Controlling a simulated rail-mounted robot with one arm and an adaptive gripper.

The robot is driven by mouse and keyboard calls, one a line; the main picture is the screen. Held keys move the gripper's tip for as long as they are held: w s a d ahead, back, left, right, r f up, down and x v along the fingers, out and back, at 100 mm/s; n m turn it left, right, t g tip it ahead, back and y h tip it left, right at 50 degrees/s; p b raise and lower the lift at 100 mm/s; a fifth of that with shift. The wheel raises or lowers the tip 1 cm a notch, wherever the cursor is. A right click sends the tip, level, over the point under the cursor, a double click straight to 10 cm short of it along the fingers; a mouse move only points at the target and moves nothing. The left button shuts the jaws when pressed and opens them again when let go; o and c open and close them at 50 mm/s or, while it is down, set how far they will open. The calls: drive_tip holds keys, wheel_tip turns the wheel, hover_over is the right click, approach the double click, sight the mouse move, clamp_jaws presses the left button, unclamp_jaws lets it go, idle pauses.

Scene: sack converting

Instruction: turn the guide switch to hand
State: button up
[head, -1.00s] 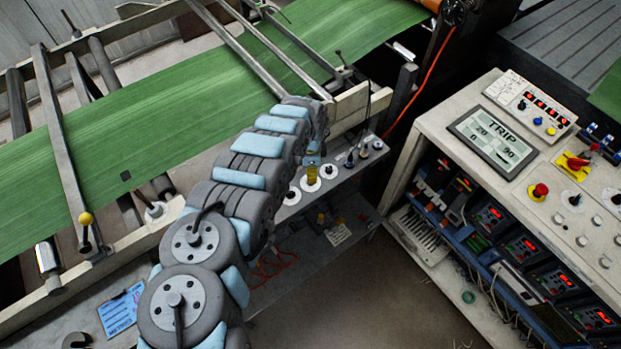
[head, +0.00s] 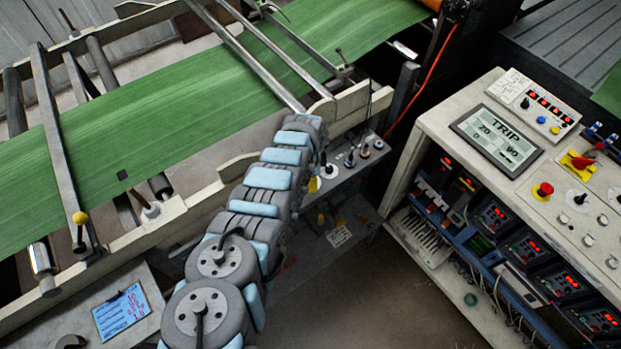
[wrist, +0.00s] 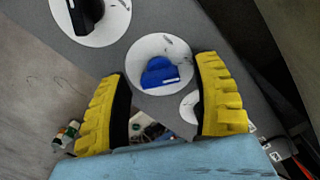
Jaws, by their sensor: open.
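In the wrist view my gripper (wrist: 163,68) is open, with its two yellow fingers on either side of a blue knob (wrist: 160,73) on a round white disc. The fingers look apart from the knob; how far above the panel they are I cannot tell. A black knob (wrist: 84,10) on another white disc lies at upper left. No readable label shows which one is the guide switch. In the head view my arm hides most of the gripper and part of the small grey control shelf (head: 345,177) below the green web.
Several small knobs stand on the shelf right of my arm, one of them at its right end (head: 378,145). A control console (head: 505,190) with a TRIP display (head: 497,140) stands at right. The machine frame (head: 235,168) and green web (head: 60,170) lie behind my arm.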

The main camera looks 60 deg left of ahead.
drive_tip(key=c, duration=1.2)
drive_tip(key=n+p, duration=0.1)
drive_tip(key=n, duration=0.1)
drive_tip(key=shift+w+n, duration=0.1)
drive_tip(key=shift+n, duration=0.3)
clamp_jaws()
drive_tip(key=shift+n, duration=1.2)
drive_tip(key=n, duration=0.2)
drive_tip(key=shift+n, duration=0.4)
drive_tip(key=shift+f+n+b, duration=0.1)
drive_tip(key=shift+n+b, duration=0.45)
drive_tip(key=shift+n, duration=1.45)
